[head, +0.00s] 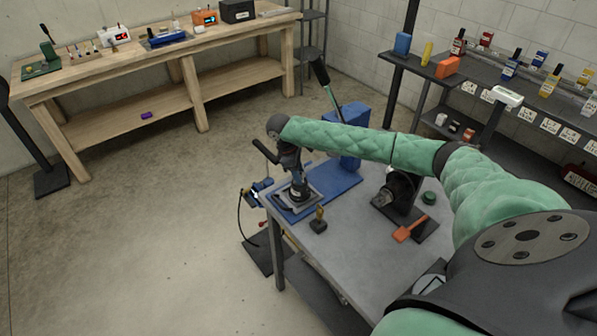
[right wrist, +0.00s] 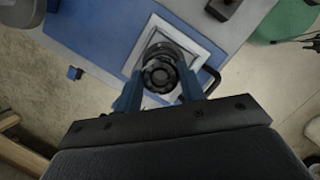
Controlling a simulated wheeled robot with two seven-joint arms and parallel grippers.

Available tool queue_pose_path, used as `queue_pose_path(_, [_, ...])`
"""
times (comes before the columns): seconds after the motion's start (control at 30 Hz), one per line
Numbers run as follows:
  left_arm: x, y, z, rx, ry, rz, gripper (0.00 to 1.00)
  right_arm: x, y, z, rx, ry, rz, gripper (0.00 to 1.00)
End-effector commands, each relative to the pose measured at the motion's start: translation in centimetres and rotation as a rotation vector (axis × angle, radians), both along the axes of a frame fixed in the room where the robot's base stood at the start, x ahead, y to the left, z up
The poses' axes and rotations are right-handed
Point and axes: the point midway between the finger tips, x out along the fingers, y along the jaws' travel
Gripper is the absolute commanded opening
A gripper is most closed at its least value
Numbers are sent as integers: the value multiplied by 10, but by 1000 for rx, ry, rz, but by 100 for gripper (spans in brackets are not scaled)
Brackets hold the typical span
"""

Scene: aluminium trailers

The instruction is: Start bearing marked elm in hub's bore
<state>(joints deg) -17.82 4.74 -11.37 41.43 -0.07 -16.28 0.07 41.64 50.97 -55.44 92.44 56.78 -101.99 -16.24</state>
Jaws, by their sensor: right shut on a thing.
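My right gripper (head: 298,181) reaches down over a pale square tray (head: 317,197) on the blue mat of the grey table. In the right wrist view its blue fingers (right wrist: 160,83) are shut on a dark round part (right wrist: 160,74), apparently the bearing, with a ring of small marks on its face. No elm mark can be read. The part is above the middle of the square tray (right wrist: 198,47). A dark rounded shape directly behind it may be the hub; the bore is hidden. I cannot tell whether the bearing touches the hub. My left gripper is not in view.
A blue press-like block (head: 352,135) stands at the mat's far end.

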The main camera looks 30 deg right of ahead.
Motion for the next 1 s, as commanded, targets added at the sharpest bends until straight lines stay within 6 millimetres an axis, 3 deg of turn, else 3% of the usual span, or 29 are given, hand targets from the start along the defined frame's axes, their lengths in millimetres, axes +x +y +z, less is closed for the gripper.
queue_pose_path(0.7, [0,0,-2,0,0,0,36,0,0,-15,-1,1,0,15])
queue_pose_path(0.73, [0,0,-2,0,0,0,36,0,0,-14,-1,1,0,45])
queue_pose_path(0.83, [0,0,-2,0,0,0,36,0,0,-14,-1,1,0,65])
queue_pose_path(1.0, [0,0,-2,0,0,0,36,0,0,-14,0,0,0,65])
